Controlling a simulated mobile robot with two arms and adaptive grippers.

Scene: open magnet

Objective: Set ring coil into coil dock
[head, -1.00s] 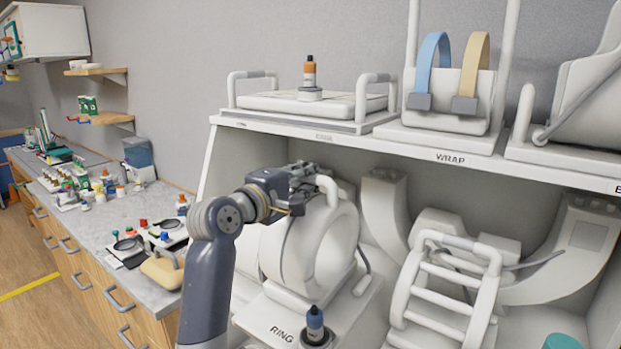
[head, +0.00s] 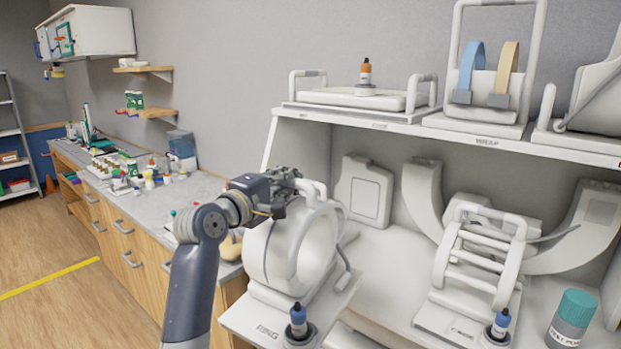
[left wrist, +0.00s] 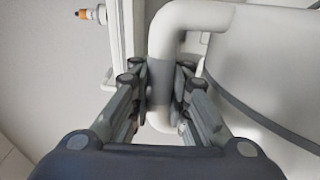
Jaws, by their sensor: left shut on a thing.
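The ring coil (head: 268,262) is a white, wide ring on a flat base (head: 238,312) marked RING, with a handle on top. My left gripper (head: 293,186) is shut on that handle. In the left wrist view the gripper (left wrist: 163,92) has its fingers on both sides of the handle's grey band (left wrist: 160,75), and the coil's curved body (left wrist: 265,65) is at the right. The coil is upright in front of the shelf's left end. Its underside is hidden. I cannot make out a coil dock. My right gripper is not in view.
The white shelf (head: 455,127) holds other coils, with a ladder-like one (head: 480,250) on its lower level. A blue-capped bottle (head: 298,322) stands at the coil base. A teal-lidded container (head: 572,318) is at lower right. A cluttered counter (head: 185,190) runs left; floor (head: 70,315) is free.

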